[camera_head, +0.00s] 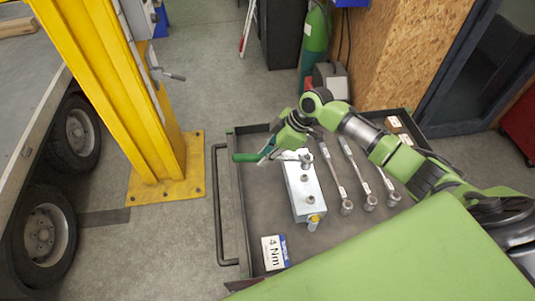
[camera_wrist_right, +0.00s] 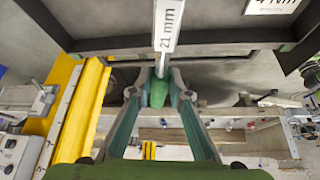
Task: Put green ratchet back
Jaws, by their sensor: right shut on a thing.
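The green ratchet has a green handle (camera_head: 246,157) and a silver shaft marked 21 mm, seen in the right wrist view (camera_wrist_right: 167,28). My right gripper (camera_head: 269,151) is over the left side of the cart's tray (camera_head: 262,208) and is shut on the green ratchet. In the right wrist view, the fingertips (camera_wrist_right: 160,82) close around the green handle (camera_wrist_right: 158,93). The ratchet lies roughly level across the picture, its head end close to the far end of a silver metal block (camera_head: 300,190). I cannot tell whether it touches the block. My left gripper is not in view.
Several silver wrenches (camera_head: 333,172) lie in the tray, right of the block. A 4 Nm label (camera_head: 273,252) is at the tray's near left. The cart has a dark handle bar (camera_head: 219,205). A yellow post (camera_head: 125,100) stands left, with open floor between.

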